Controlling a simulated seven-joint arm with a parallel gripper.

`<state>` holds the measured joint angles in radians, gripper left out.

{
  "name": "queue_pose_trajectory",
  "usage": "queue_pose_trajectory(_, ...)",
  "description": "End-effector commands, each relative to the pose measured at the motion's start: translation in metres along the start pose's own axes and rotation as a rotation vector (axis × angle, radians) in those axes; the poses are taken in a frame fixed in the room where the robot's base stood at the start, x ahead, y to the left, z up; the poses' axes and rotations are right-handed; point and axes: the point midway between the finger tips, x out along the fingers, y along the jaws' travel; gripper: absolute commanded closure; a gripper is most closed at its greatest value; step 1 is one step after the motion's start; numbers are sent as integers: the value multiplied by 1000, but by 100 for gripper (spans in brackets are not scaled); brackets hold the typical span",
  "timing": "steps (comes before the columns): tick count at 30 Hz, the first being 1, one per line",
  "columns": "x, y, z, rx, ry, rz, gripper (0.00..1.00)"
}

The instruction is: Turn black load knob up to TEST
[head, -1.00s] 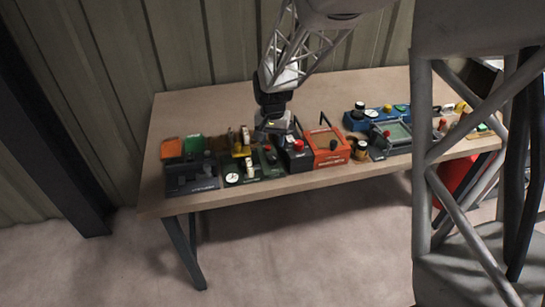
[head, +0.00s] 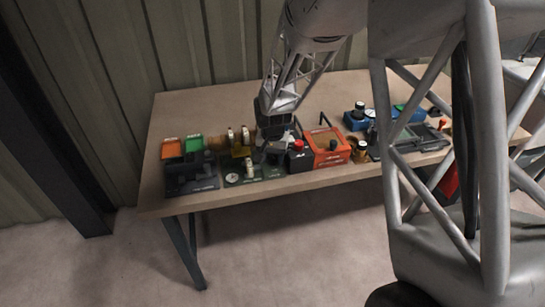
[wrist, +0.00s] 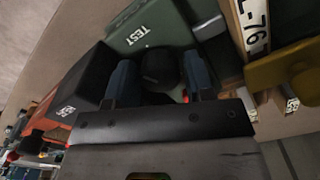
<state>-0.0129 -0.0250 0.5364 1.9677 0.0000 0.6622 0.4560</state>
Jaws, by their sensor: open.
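The black load knob (wrist: 160,66) shows in the wrist view on a dark green box (wrist: 158,24) marked TEST in white letters. My gripper (wrist: 160,80) is open, with one blue-grey finger on each side of the knob. I cannot tell whether either finger touches it. The lower part of the knob is hidden by the dark gripper body. In the head view my gripper (head: 275,152) is down over the green box (head: 272,172), and the knob is hidden behind it.
A black box (wrist: 82,85) stands close beside the fingers in the wrist view. An orange box (head: 328,148) is to the right in the head view. A green box with a white dial (head: 232,178) is to the left. The table's (head: 215,105) back area is clear.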

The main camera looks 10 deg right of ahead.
Motion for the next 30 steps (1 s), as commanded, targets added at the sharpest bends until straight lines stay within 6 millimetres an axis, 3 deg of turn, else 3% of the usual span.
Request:
queue_pose_trajectory(6, 0, 0, 0, 0, 0, 0, 52)
queue_pose_trajectory(13, 0, 0, 0, 0, 0, 0, 85)
queue_pose_trajectory(30, 0, 0, 0, 0, 0, 0, 86)
